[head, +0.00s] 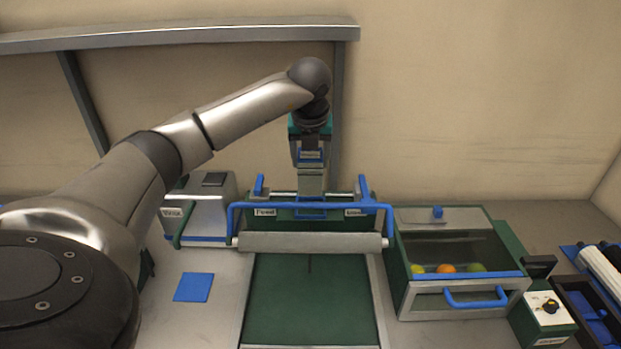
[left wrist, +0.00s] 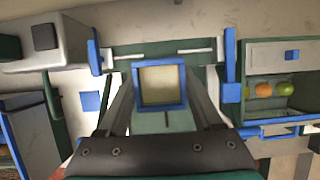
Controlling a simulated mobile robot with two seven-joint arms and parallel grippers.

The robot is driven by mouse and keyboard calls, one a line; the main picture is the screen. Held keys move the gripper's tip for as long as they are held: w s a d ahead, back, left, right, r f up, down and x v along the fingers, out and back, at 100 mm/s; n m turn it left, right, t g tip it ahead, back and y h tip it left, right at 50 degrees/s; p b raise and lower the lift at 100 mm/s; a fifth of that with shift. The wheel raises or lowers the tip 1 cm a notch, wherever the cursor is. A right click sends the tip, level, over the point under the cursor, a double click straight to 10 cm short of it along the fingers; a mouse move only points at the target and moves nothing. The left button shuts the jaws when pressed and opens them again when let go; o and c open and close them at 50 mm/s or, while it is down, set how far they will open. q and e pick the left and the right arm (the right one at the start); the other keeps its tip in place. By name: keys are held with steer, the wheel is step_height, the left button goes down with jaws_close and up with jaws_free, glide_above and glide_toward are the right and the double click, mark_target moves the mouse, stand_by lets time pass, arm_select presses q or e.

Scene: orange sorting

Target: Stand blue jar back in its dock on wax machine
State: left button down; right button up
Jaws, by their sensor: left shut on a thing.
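The blue jar (left wrist: 162,107) sits between the fingers of my left gripper (head: 311,196). In the left wrist view it shows as a square blue rim around a pale inside. In the head view only small blue edges show at the fingertips. My left gripper is shut on it, above the far end of the green feed bed. The wax machine (head: 206,207) appears to be the pale box at left, with a small label and a dark square on top; it also shows in the left wrist view (left wrist: 62,48). I cannot make out the dock clearly. My right gripper is not in view.
A blue rail (head: 240,206) and a roller (head: 270,241) cross the green bed (head: 310,300). A flat blue square (head: 194,287) lies at left. A windowed box (head: 455,311) with several fruits stands right, beside a knob box (head: 545,318). A metal beam (head: 180,38) runs behind.

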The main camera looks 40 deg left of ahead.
mark_target(311, 178)
arm_select(q)
steer(key=shift+f, duration=2.6)
steer(key=shift+c, duration=0.2)
jaws_free()
steer(key=shift+f, duration=0.15)
steer(key=v, duration=1.2)
